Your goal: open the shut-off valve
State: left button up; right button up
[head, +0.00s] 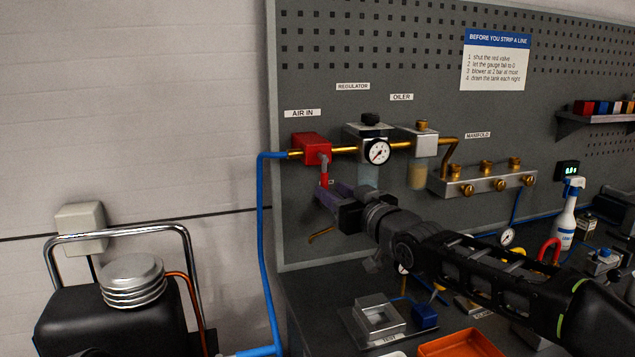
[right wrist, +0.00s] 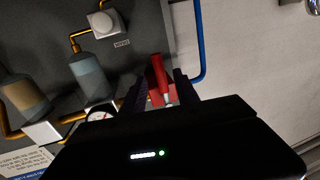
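The red shut-off valve (head: 308,147) sits on the brass pipe under the AIR IN label. Its lever has a grey stem and a red grip (head: 324,179) and hangs down, across the line of the pipe. My right gripper (head: 327,197) is at the lower end of the lever. In the right wrist view the red lever (right wrist: 160,76) lies between the two dark fingers of the right gripper (right wrist: 160,90), with what looks like a gap on each side. The fingertips are partly dark and hard to make out. My left gripper is not in view.
The regulator gauge (head: 377,152) and the oiler (head: 417,172) are right of the valve. A blue hose (head: 262,230) runs down left of it. An orange tray (head: 460,345) lies on the bench below my right arm.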

aim_at(326, 187)
jog(key=p+x, duration=0.1)
jog(key=x, duration=0.5)
jog(key=shift+a+r+p, duration=0.1)
jog(key=shift+p, duration=0.3)
jog(key=shift+w+a, duration=0.25)
jog(key=shift+w, duration=0.25)
grip_shut()
dwell(0.6)
